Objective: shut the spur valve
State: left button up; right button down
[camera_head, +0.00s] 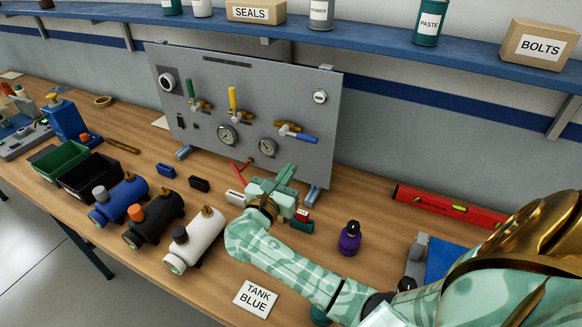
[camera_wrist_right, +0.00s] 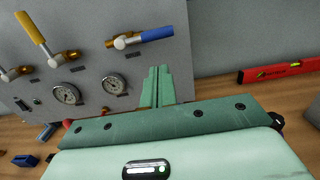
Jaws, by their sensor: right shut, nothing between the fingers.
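A grey valve panel (camera_head: 215,125) stands at the back of the bench. It carries a green-handled valve (camera_head: 190,88) and a yellow-handled valve (camera_head: 232,98), both handles roughly upright. To their right is a blue-handled valve (camera_head: 300,135), its handle lying sideways; it also shows in the wrist view (camera_wrist_right: 155,33). A red handle (camera_head: 239,175) sits low at the panel's bottom, partly hidden by my gripper. No readable label tells which is the spur valve. My right gripper (camera_head: 288,172) is shut and empty, in front of the panel's lower right, below the blue handle; its fingers (camera_wrist_right: 158,75) touch each other.
Blue, black and white tanks (camera_head: 195,245) lie at front left, with a "TANK BLUE" card (camera_head: 256,299) nearby. A purple bottle (camera_head: 350,238) and a red level (camera_head: 450,207) are to the right. A shelf (camera_head: 330,30) runs above.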

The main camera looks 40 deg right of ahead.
jog(key=x, duration=0.8)
jog(key=shift+p, duration=0.4)
jog(key=shift+r, duration=0.1)
jog(key=shift+r+n+p, duration=0.15)
jog(key=shift+n+p, duration=0.2)
jog(key=shift+n, duration=0.05)
jog(key=shift+s+r+n+p, duration=0.1)
jog(key=shift+r+n+p, duration=0.15)
jog(key=shift+n+p, duration=0.15)
notch_tip(320, 180, up, 8)
jog(key=n+y+p, duration=0.1)
jog(key=n+p, duration=1.2)
jog(key=n, duration=0.3)
send_over(300, 137)
jog(key=a, duration=0.3)
jog(key=shift+w+a+r+t, duration=0.1)
jog(key=shift+w+r+t, duration=0.15)
jog(key=shift+w, duration=0.5)
